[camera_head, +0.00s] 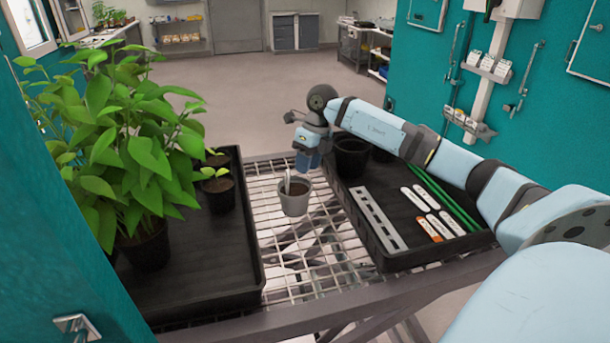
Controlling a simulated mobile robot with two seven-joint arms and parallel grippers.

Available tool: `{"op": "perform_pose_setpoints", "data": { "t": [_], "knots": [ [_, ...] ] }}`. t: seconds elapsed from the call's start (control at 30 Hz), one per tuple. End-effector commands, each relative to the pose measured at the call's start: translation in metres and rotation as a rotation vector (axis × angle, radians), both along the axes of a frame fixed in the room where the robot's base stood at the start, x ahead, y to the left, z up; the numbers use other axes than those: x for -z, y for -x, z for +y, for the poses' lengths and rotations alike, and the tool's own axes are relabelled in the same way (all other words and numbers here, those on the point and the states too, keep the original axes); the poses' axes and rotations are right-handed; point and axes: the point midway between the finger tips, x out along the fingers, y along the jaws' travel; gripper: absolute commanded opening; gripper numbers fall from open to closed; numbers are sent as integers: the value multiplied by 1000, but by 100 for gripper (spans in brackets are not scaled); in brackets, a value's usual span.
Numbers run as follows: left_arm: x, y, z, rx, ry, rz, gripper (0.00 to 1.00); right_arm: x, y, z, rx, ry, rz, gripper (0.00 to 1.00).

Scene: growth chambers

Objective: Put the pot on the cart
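A small grey pot (295,201) with dark soil and a pale upright strip in it shows in the head view, at the gap between two black trays. It is over the wire-mesh top (310,258) of a metal-framed stand, which may be the cart. I cannot tell whether the pot rests on the mesh or is just above it. My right arm reaches in from the right, and its gripper (300,160) points down just above and behind the pot. The fingers are too small and hidden to show whether they are open or touch the rim. My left gripper is out of view.
The left black tray (247,278) holds a large leafy plant (120,140) and small seedlings (214,184). The right black tray (428,258) holds dark pots (351,157), a grey slotted bar (377,220), labels and green sticks (440,197). Teal walls stand on both sides; open floor lies beyond.

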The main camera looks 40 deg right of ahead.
Motion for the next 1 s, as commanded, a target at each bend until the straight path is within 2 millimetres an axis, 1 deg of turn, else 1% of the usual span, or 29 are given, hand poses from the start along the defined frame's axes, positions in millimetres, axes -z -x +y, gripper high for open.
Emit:
{"op": "perform_pose_setpoints", "data": {
  "t": [0.03,0.2,0.3,0.4,0.57,1.0],
  "knots": [
    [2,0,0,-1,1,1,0,-12,0,-3,0,1,-5,33],
    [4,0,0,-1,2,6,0,-47,2,-12,0,1,-4,33],
    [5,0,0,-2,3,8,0,-63,3,-15,0,1,-3,33],
    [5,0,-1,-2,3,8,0,-73,4,-18,1,1,-2,33],
    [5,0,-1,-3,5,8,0,-80,5,-19,0,0,0,33],
    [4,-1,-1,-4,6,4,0,-80,5,-19,0,0,0,33]
  ]
}}
